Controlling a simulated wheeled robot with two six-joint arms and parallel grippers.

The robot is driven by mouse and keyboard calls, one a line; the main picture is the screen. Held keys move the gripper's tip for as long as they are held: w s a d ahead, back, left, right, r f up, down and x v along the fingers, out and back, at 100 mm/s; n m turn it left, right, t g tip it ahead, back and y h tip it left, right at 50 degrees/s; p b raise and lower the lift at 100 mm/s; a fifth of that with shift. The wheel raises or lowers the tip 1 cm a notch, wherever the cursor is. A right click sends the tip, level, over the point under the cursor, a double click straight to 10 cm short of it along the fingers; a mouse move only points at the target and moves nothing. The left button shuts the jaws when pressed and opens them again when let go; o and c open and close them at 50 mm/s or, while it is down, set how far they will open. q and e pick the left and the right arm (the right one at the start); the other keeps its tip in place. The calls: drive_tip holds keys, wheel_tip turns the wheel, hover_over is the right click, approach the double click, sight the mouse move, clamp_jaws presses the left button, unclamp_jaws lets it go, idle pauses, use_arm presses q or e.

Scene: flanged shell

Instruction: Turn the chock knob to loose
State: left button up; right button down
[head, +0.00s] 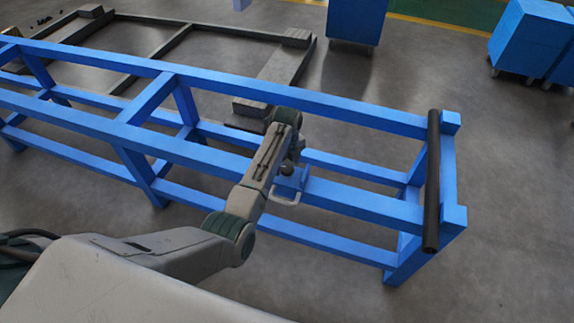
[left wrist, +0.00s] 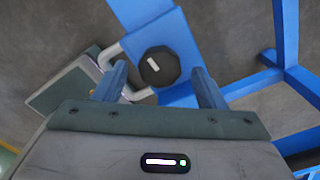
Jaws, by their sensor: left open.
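The chock knob (left wrist: 160,66) is a dark, many-sided knob with a short white mark on top, seen in the left wrist view. It sits on a blue block (head: 291,181) on the near rail of the blue stand. A light grey bent handle (head: 284,200) sticks out beside the block. My left gripper (left wrist: 158,68) is open, with one finger on each side of the knob in the picture. Visible gaps separate the fingers from the knob. In the head view, my left wrist and gripper (head: 292,155) partly cover the knob. My right gripper is not in view.
The long blue stand (head: 370,198) has open gaps between its rails. A black bar (head: 433,185) lies across its right end. A dark floor frame (head: 268,85) lies behind it. Blue wheeled cabinets (head: 530,40) stand at the back. The floor at right is clear.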

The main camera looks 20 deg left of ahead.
use_arm(q)
drive_tip(key=shift+f, duration=0.75)
drive_tip(key=c, duration=1)
drive_tip(key=shift+o, duration=0.2)
